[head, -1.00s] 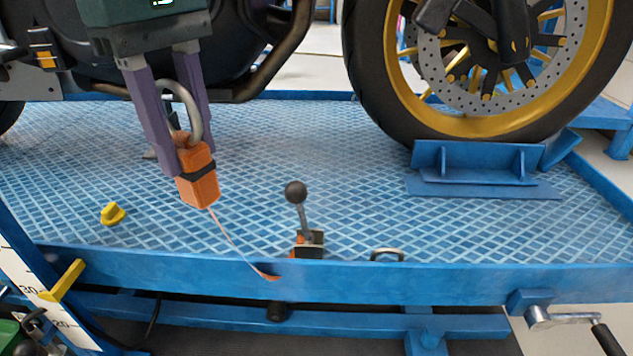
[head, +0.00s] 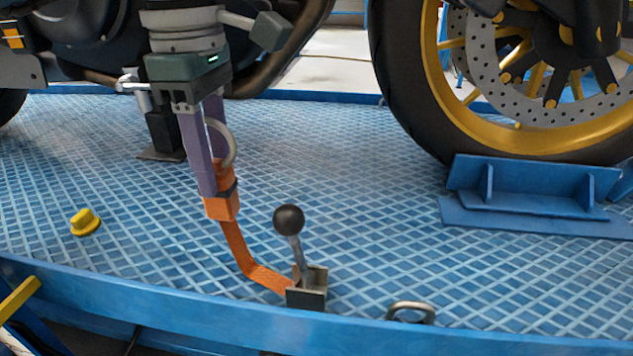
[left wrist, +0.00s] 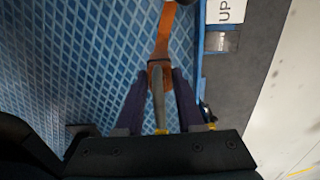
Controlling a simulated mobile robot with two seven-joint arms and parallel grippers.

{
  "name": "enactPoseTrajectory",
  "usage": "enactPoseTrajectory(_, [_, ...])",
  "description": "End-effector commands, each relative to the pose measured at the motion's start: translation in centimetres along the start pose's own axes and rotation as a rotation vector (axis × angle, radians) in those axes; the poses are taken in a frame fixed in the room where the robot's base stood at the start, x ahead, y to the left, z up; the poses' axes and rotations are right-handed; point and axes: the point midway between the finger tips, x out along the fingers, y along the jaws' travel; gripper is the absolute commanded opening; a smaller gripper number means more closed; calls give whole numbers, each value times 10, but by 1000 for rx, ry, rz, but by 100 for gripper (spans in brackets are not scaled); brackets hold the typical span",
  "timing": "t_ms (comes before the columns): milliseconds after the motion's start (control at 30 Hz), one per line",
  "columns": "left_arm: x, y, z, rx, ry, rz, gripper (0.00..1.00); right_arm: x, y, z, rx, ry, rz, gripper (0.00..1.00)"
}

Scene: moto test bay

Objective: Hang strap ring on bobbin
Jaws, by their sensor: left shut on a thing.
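The strap ring (head: 229,143), a grey metal loop on the end of an orange strap (head: 235,246), is held at my left gripper (head: 215,177). The gripper points down above the platform, its purple fingers closed around the ring's orange end. The strap runs down to a ratchet base beside the black-knobbed lever. In the left wrist view the ring (left wrist: 158,95) stands edge-on between the fingers, with the strap leading away. A small silver spool-like part (head: 128,83) under the motorcycle, left of the gripper, may be the bobbin; I cannot be sure. My right gripper is not in view.
The black-knobbed lever (head: 289,219) stands right of the strap. A metal loop (head: 411,311) sits at the platform edge. A yellow knob (head: 85,222) lies left. The front wheel (head: 420,100) and blue chock (head: 535,190) are right. The motorcycle body overhangs the gripper.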

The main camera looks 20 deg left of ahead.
Motion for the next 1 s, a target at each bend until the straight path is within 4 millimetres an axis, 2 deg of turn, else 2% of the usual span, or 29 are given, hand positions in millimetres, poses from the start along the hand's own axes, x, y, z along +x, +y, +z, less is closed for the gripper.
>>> enactPoseTrajectory(33, [15,0,0,0,-1,-2,0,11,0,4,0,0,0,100])
enactPoseTrajectory(100, [30,0,0,0,0,-2,0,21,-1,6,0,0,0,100])
enactPoseTrajectory(333, [57,0,0,1,-1,-1,0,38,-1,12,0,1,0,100])
enactPoseTrajectory(500, [85,0,0,1,0,-1,0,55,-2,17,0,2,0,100])
enactPoseTrajectory(967, [92,0,0,1,0,0,0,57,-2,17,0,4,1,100])
enactPoseTrajectory(1000, [91,0,0,1,0,0,41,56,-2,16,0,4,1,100])
